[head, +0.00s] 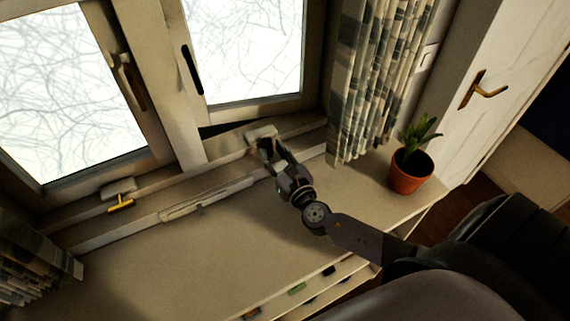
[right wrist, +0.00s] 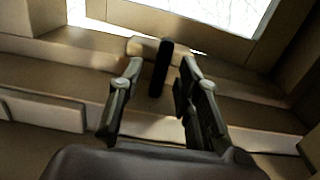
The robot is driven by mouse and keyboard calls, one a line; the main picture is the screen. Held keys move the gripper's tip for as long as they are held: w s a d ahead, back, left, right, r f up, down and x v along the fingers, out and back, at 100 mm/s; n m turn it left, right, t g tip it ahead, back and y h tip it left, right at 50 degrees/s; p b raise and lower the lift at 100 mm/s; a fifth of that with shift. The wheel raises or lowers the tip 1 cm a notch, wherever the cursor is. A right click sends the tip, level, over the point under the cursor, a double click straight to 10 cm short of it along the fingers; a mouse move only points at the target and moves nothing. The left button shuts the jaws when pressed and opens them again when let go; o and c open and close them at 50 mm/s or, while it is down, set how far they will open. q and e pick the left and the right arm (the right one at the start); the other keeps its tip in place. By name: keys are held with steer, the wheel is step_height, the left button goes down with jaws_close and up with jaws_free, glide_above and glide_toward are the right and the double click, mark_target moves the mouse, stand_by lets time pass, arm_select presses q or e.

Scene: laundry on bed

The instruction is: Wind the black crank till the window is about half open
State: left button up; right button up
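The black crank (right wrist: 160,68) stands up from a pale housing on the window sill in the right wrist view. In the head view its housing (head: 262,132) shows under the right window sash, and my gripper covers most of the crank. My right gripper (head: 270,150) is at the crank; in the wrist view its fingers (right wrist: 156,80) are spread on either side of the handle, with gaps visible. The right window sash (head: 255,108) has a dark gap along its lower edge and looks slightly ajar. My left gripper is not in view.
A yellow crank (head: 121,204) sits under the left window (head: 70,100). A potted plant (head: 410,170) stands on the sill's right end near the curtain (head: 375,80). A long flat pale bar (head: 205,198) lies along the sill. The sill's middle is clear.

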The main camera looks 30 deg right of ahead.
steer(key=s, duration=0.9)
steer(key=shift+s+a, duration=0.25)
steer(key=shift+s, duration=0.05)
steer(key=shift+r, duration=0.1)
